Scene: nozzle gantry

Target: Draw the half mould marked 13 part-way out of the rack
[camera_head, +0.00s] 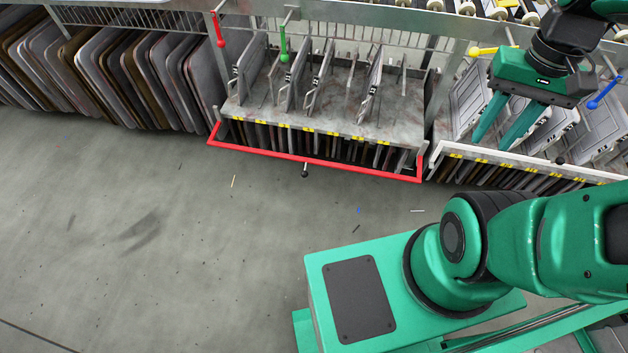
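Several grey half moulds stand upright in the rack (400,128). In the red-railed bay, plates such as this half mould (247,68) and another half mould (371,85) carry small dark marks on their edges. In the bay to its right stand wider half moulds (469,98). The marks are too small to read, so I cannot tell which one is 13. My gripper (495,143) hangs over the right bay, its two green fingers apart and nothing seen between them. It partly hides the moulds behind it.
A red rail (310,160) with a black knob crosses the front of the middle bay; a white rail (520,162) fronts the right bay. Coloured handles, such as the green one (284,50), hang from the top beam. Large plates (120,75) fill the left bay. Open floor (150,240) lies ahead.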

